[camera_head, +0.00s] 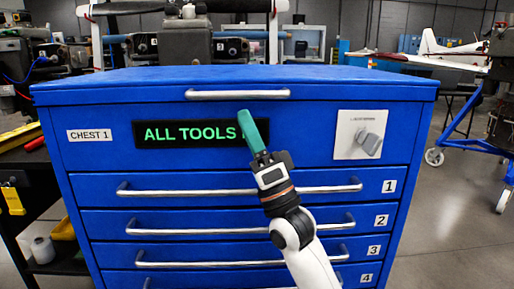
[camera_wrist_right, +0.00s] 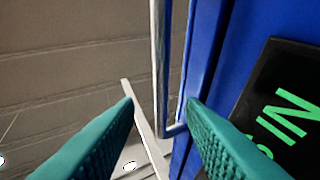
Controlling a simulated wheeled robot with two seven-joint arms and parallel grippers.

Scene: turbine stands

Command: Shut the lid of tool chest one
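Tool chest one (camera_head: 100,160) is a blue cabinet labelled CHEST 1, with a green-lettered sign (camera_head: 190,134) reading ALL TOOLS. Its lid (camera_head: 330,76) lies flat across the top in the head view and looks down, with no gap visible at the front. A silver lid handle (camera_head: 237,94) runs along the front edge; it also shows close up in the right wrist view (camera_wrist_right: 159,60). My right gripper (camera_head: 244,118) has teal fingers in front of the sign, just below the handle. In the wrist view the fingers (camera_wrist_right: 160,102) are apart and empty, with the handle beyond them. My left gripper is out of view.
Several numbered drawers with bar handles (camera_head: 240,190) are below the sign, behind my right arm. A grey latch or knob on a white plate (camera_head: 368,142) is at the right. A cluttered dark bench (camera_head: 22,160) stands left; a blue wheeled stand (camera_head: 478,140) stands right.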

